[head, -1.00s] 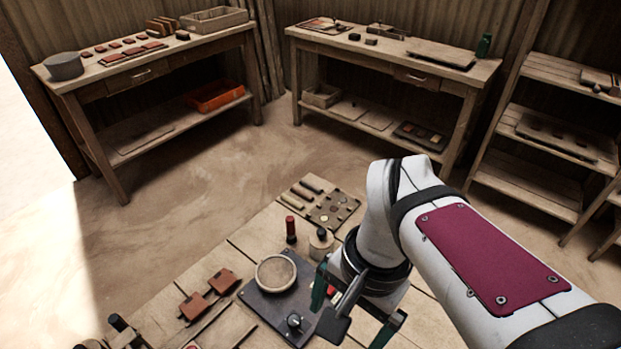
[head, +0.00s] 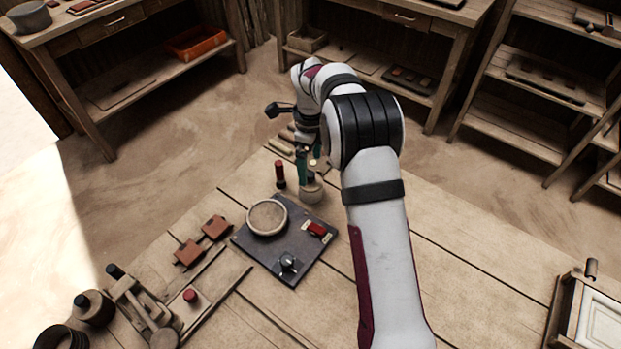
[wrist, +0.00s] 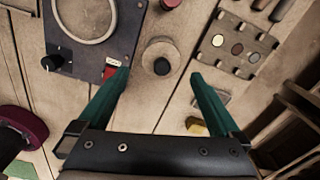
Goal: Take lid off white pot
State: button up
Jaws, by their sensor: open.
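The white pot (head: 311,194) is a small, round, pale pot behind the dark plate, partly hidden by my gripper in the head view. In the wrist view the pot (wrist: 162,50) is seen from above, with a dark round knob (wrist: 161,66) on its lid. The lid's edge is hard to tell from the pot. My gripper (head: 311,172) points down at the pot. In the wrist view its green fingers (wrist: 158,76) are spread wide and empty, one to each side of the knob. I cannot tell how high the tips are above the lid.
A dark plate (head: 298,268) with a round pale ring (head: 267,217), a knob (head: 288,262) and a red switch (head: 318,229) lies close in front. A red-topped cylinder (head: 280,174) stands left of the pot. A holed tray (wrist: 236,45) lies nearby. Bare table is at right.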

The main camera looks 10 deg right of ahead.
aim_at(311, 174)
notch_tip(311, 174, down, 5)
jog(key=shift+w, duration=0.1)
jog(key=c, duration=1.2)
